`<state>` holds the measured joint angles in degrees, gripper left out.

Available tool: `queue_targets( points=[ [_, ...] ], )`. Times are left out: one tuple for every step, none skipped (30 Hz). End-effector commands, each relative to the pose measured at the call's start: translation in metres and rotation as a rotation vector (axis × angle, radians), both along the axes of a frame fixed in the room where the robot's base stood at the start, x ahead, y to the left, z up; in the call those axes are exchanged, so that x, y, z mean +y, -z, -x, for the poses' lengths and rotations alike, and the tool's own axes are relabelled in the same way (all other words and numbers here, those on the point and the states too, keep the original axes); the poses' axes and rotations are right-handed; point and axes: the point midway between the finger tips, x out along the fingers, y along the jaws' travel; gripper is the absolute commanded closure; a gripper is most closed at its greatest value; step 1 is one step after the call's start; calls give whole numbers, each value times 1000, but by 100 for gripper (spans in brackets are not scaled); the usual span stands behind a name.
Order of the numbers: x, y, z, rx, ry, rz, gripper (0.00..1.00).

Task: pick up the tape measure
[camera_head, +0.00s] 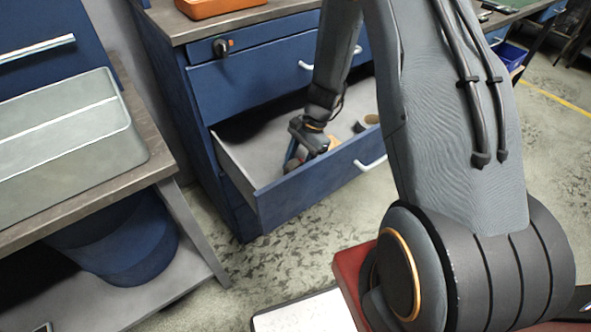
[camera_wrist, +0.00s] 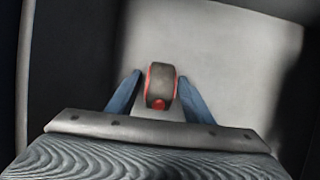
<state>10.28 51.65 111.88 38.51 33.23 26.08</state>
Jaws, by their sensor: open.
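The tape measure (camera_wrist: 160,84) is a small dark grey, rounded thing with red edges and a red spot. It rests on the pale drawer floor in the wrist view. My gripper (camera_wrist: 159,77) is open, with one blue finger on each side of it. A narrow gap seems to show on the left; on the right I cannot tell if the finger touches. In the head view my gripper (camera_head: 291,159) reaches down into the open drawer (camera_head: 318,190), and a small dark reddish part of the tape measure (camera_head: 293,166) shows by the fingers, mostly hidden.
The drawer's front and side walls stand close around my gripper. Small tan items (camera_head: 370,120) lie in the drawer to the right. The blue cabinet (camera_head: 250,82) and its worktop (camera_head: 240,20) rise above. A workbench with a grey case (camera_head: 60,140) stands at left.

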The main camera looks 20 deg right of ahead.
Motion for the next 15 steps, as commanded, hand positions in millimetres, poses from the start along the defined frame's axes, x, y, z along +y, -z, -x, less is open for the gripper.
queue_targets(
  points=[
    [0,0,0,0,0,0,53],
    [0,0,0,0,0,0,53],
    [0,0,0,0,0,0,53],
    [0,0,0,0,0,0,53],
    [0,0,0,0,0,0,53],
    [0,0,0,0,0,0,60],
    [0,0,0,0,0,0,65],
    [0,0,0,0,0,0,70],
    [0,0,0,0,0,0,77],
    [0,0,0,0,0,0,82],
    [0,0,0,0,0,0,87],
    [0,0,0,0,0,0,94],
    [0,0,0,0,0,0,99],
    [0,0,0,0,0,0,100],
    [0,0,0,0,0,0,100]
  ],
)
